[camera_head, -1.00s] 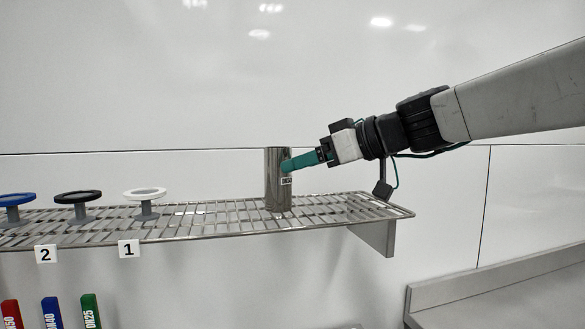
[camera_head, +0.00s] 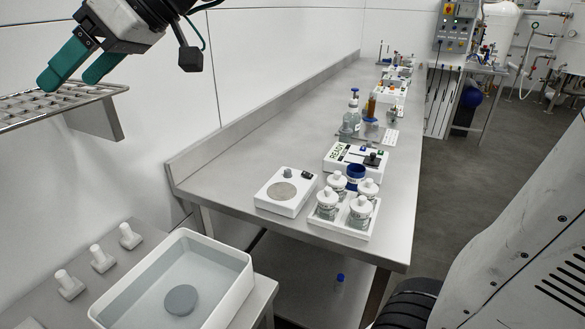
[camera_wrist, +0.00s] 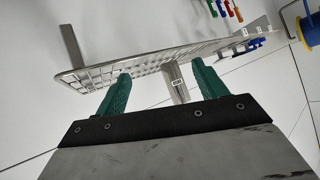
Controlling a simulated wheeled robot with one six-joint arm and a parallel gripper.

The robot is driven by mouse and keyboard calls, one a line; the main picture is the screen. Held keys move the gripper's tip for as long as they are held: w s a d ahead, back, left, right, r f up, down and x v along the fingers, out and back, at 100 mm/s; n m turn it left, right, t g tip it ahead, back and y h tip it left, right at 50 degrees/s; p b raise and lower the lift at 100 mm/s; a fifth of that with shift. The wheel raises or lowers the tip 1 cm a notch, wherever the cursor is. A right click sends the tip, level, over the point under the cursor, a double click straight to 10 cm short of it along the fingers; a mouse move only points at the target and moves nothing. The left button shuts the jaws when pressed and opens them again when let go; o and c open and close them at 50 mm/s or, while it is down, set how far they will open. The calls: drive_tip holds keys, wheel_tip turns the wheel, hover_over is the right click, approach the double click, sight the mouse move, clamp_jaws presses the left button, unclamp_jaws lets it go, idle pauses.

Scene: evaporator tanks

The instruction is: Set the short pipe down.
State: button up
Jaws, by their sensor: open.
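The short pipe (camera_wrist: 175,84) is a metal cylinder with a small white label. In the wrist view it stands on the wire shelf (camera_wrist: 85,78), seen between my two green fingers and closer to the right one. My gripper (camera_wrist: 161,72) is open, its fingers spread apart with a gap to the pipe. In the head view my gripper (camera_head: 67,80) is at the upper left, over the end of the wire shelf (camera_head: 100,90). The pipe is out of that view.
A steel bench (camera_head: 300,140) runs back on the right with a white scale (camera_head: 286,191), a rack of white-capped bottles (camera_head: 345,225) and other gear. A white basin (camera_head: 242,270) sits at the lower left beside several white fittings (camera_head: 101,258). Coloured handles (camera_wrist: 225,10) hang beyond the shelf.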

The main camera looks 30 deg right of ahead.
drive_tip(key=s+d+f+m+g+h, duration=0.1)
drive_tip(key=s+d+f+m+h, duration=0.4)
drive_tip(key=s+d+f, duration=0.5)
drive_tip(key=s+d+f+m+g+h, duration=0.1)
drive_tip(key=s+d+f+m+h, duration=0.4)
drive_tip(key=s+d+f, duration=0.5)
drive_tip(key=d+f+m, duration=0.1)
drive_tip(key=d+m, duration=0.1)
drive_tip(key=d, duration=0.3)
drive_tip(key=shift+d+f+h, duration=0.25)
drive_tip(key=shift+f+h, duration=0.05)
